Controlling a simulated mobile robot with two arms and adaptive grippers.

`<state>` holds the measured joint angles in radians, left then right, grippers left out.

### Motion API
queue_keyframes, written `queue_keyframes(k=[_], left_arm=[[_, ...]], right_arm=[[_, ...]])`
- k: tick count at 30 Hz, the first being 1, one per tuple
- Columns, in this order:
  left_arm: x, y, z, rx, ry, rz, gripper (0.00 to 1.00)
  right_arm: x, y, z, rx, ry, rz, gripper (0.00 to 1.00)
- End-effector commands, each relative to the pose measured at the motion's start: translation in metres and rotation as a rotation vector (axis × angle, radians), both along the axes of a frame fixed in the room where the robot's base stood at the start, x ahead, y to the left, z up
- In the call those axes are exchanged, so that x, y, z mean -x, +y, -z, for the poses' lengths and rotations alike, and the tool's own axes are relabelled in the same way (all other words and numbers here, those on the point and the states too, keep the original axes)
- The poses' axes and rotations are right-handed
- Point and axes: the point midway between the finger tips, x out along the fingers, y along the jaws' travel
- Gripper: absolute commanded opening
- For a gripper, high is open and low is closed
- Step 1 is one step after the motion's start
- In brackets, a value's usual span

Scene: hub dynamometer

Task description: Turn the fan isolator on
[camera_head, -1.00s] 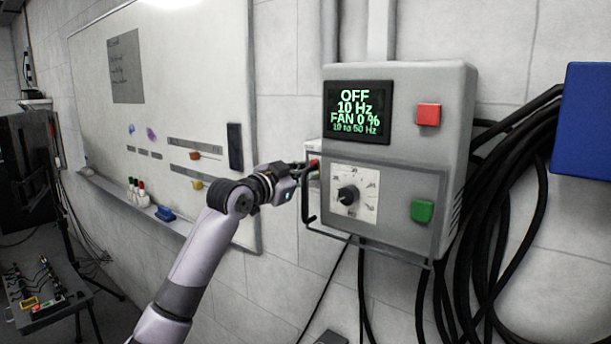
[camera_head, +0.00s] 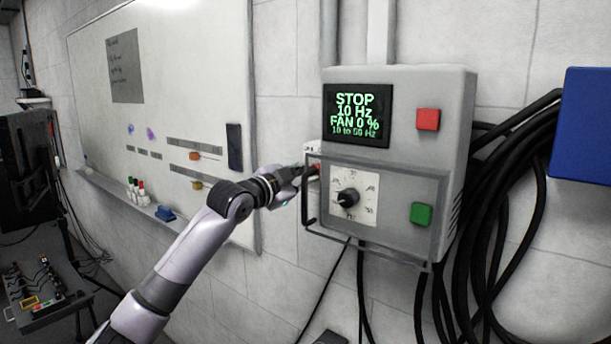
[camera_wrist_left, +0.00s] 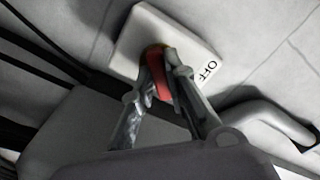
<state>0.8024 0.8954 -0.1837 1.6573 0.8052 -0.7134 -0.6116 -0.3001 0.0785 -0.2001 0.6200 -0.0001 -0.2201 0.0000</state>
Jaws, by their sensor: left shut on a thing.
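The fan isolator is a small pale box (camera_head: 312,147) at the left side of the grey control box (camera_head: 400,150); its pale plate (camera_wrist_left: 132,45) fills the upper middle of the left wrist view. My left gripper (camera_head: 309,171) is shut on its red handle (camera_wrist_left: 158,78). In the wrist view, the fingers (camera_wrist_left: 163,68) stand on either side of the handle. An OFF label (camera_wrist_left: 208,71) shows at the plate's edge. The control box display (camera_head: 357,114) reads STOP, 10 Hz, FAN 0 %. My right gripper is not in view.
A clear hinged guard frame (camera_head: 376,208) covers the dial (camera_head: 349,198) and green button (camera_head: 421,213), close to my gripper. A red button (camera_head: 428,119) sits above. Black cables (camera_head: 505,200) hang at right; a whiteboard (camera_head: 190,80) is at left.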

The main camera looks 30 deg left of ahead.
Motion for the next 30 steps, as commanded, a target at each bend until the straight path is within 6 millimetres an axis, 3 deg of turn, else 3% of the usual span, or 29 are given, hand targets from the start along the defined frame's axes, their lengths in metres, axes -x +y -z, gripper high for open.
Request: queue_keyframes(k=[5, 6, 14, 25, 30], left_arm=[[0.000, 0.000, 0.000, -0.005, 0.000, 0.000, 0.00], [0.000, 0.000, 0.000, -0.005, 0.000, 0.000, 0.15], [0.000, 0.000, 0.000, -0.003, 0.000, -0.001, 0.33], [0.003, 0.001, 0.000, -0.003, 0.000, -0.001, 0.33], [0.024, 0.003, 0.001, -0.007, 0.002, -0.003, 0.33]], right_arm=[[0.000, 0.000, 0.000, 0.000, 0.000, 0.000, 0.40], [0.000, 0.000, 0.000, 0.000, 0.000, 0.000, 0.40], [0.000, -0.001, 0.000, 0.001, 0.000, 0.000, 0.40], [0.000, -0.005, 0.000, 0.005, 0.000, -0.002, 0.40], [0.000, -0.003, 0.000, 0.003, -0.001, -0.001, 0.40]])
